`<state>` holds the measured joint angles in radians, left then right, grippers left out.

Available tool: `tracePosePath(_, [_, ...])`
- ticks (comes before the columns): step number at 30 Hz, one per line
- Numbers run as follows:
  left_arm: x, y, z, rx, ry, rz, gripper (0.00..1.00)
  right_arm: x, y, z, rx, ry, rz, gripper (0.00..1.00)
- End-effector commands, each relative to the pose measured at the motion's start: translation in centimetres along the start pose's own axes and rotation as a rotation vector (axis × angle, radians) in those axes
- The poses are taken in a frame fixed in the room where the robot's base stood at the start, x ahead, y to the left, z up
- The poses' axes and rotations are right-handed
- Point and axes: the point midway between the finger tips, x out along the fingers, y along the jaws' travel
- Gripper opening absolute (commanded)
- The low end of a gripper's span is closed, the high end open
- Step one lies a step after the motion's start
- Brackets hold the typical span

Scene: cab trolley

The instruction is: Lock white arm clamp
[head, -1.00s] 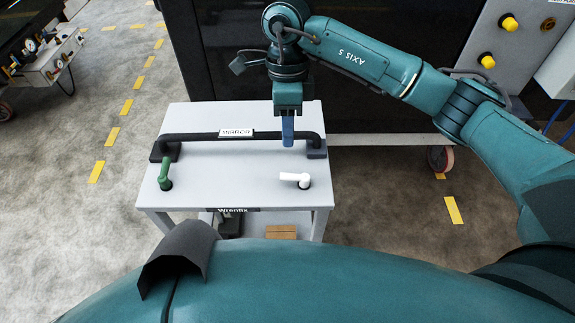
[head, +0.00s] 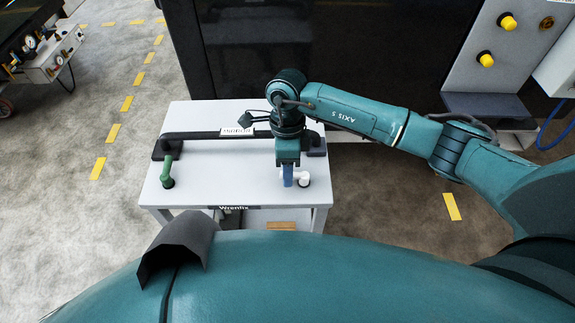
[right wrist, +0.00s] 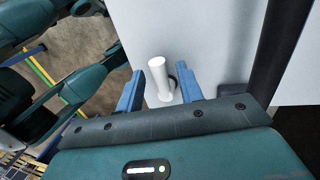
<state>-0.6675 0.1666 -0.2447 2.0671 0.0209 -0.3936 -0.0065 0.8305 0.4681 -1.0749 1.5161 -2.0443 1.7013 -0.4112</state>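The white arm clamp (head: 304,180) is a short white handle at the right front of the grey trolley top (head: 225,185). In the right wrist view the white clamp (right wrist: 160,80) stands between my two blue fingers, with gaps visible at its sides. My right gripper (head: 288,176) is low over the trolley, partly hiding the clamp's left end in the head view. In the right wrist view the gripper (right wrist: 160,73) is open around the clamp. My left gripper is not in view.
A green clamp handle (head: 167,174) stands upright at the trolley's left front. A dark bar (head: 205,136) runs along the trolley's back, behind my gripper. A black cabinet (head: 380,60) stands behind. The trolley top between the handles is clear.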

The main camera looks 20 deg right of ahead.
Motion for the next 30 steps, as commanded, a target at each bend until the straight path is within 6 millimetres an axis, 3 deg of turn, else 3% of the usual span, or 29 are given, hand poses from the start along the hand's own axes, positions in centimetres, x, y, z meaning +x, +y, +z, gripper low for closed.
tracePosePath(13, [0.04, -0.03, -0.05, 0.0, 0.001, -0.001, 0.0, -0.06, 0.02, 0.02, 0.0, -0.001, 0.0, 0.0])
tracePosePath(23, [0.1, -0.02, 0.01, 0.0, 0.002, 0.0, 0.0, -0.06, -0.08, 0.0, 0.019, -0.005, 0.0, 0.0])
tracePosePath(30, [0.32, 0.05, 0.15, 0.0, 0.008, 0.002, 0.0, -0.09, -0.51, -0.08, 0.124, -0.026, 0.0, 0.0])
